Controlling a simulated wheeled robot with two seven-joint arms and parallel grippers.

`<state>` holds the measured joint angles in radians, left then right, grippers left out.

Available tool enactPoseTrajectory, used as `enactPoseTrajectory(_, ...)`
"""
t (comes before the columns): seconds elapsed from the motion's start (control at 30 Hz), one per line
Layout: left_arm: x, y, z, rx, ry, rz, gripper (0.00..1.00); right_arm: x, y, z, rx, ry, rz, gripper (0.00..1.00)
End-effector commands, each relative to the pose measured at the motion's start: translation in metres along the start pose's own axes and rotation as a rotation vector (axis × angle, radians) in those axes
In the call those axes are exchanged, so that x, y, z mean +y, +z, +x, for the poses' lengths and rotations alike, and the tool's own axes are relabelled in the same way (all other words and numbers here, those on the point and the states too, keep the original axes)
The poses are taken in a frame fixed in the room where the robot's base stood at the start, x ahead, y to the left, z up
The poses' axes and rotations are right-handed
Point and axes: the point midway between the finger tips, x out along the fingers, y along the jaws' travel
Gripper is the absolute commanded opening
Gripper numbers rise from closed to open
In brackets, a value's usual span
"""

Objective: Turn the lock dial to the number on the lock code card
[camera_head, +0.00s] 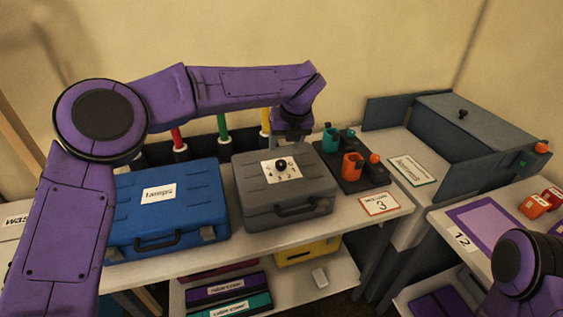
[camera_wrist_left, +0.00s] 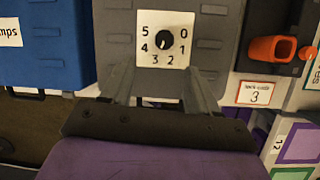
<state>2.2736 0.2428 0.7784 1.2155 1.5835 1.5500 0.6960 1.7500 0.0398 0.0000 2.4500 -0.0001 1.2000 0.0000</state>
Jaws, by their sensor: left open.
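The lock dial (camera_head: 281,164) is a small black knob on a white number plate on top of the grey case (camera_head: 252,187). In the left wrist view the dial (camera_wrist_left: 166,41) is ringed by the numbers 0 to 5. A faint light mark shows on its lower part, too small to read surely. My right gripper is out of view.
A blue case (camera_head: 168,203) labelled lamps stands left of the grey case. A dark holder with teal and orange cups (camera_head: 352,164) stands to its right. Coloured upright tubes (camera_head: 223,130) stand behind. A grey lidded box (camera_head: 480,130) is at the right.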

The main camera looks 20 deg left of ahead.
Motion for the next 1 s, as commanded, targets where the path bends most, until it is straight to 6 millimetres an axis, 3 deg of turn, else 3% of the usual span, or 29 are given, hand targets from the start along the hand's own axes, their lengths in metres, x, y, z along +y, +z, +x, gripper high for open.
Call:
enactPoseTrajectory(0.1, -0.004, 0.003, -0.001, -0.014, -0.021, -0.159, 0.60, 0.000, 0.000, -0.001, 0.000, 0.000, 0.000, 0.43)
enactPoseTrajectory(0.23, -0.004, 0.004, 0.007, -0.012, -0.020, -0.205, 0.60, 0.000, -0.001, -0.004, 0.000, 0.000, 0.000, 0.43)
enactPoseTrajectory(0.7, -0.006, 0.005, 0.096, -0.012, -0.020, -0.203, 0.60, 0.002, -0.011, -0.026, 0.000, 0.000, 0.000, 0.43)
enactPoseTrajectory(1.0, -0.006, 0.005, 0.105, -0.014, -0.021, -0.203, 0.60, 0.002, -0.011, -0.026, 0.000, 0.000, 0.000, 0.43)
